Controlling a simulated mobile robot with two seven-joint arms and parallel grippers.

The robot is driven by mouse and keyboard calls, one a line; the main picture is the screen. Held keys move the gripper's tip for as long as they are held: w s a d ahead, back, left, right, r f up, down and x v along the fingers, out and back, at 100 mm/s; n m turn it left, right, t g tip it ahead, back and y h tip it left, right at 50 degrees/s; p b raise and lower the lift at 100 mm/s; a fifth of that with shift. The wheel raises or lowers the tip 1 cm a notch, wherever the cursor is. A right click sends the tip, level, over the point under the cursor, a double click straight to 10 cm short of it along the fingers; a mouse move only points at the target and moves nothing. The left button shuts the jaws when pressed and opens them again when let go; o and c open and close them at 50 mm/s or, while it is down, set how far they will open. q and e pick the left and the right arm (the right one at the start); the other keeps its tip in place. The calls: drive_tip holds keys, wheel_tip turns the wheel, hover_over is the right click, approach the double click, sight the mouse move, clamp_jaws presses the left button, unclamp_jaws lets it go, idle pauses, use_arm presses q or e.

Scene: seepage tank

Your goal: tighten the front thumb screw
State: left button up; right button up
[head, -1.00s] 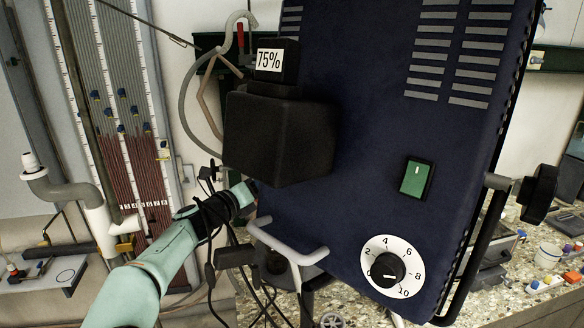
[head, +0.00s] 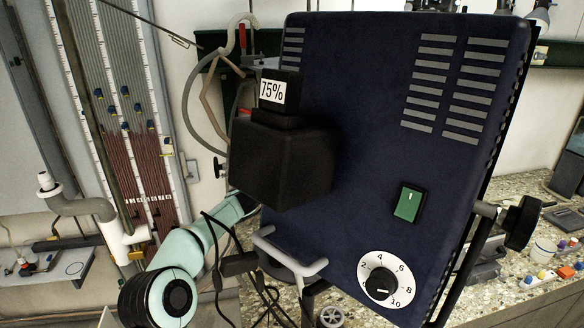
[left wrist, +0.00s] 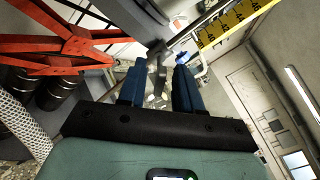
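A large dark blue box with vents, a green switch and a dial (head: 350,140) fills the middle of the head view. A black knob (head: 522,214) sticks out on a grey bracket at its right side. A small dark screw-like part (head: 218,168) shows left of the black block. I cannot tell which of these is the front thumb screw. My right gripper is not in view.
A black block with a 75% label (head: 272,92) stands out from the box. A grey handle (head: 290,262) and dark cables hang below it. A manometer board (head: 120,120) stands at left. A speckled counter with small coloured items lies at right. Red bars (left wrist: 55,55) show in the wrist view.

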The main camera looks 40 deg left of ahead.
use_arm(q)
drive_tip(key=shift+s, duration=0.1)
clamp_jaws()
drive_tip(key=shift+m, duration=0.3)
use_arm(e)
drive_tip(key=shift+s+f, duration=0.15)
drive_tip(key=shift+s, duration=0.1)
use_arm(q)
drive_tip(key=m+b, duration=0.1)
drive_tip(key=m, duration=0.1)
drive_tip(key=shift+m, duration=0.3)
drive_tip(key=m+b, duration=0.1)
drive_tip(key=m, duration=0.3)
drive_tip(key=shift+m, duration=0.3)
drive_tip(key=m+b, duration=0.1)
drive_tip(key=m, duration=0.2)
drive_tip(key=m+b, duration=0.1)
drive_tip(key=m, duration=0.3)
drive_tip(key=shift+r+m, duration=0.1)
drive_tip(key=shift+m, duration=0.2)
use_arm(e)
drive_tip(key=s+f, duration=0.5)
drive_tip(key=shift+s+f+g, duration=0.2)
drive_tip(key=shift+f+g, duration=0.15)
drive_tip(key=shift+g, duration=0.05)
use_arm(q)
drive_tip(key=shift+m+b, duration=0.3)
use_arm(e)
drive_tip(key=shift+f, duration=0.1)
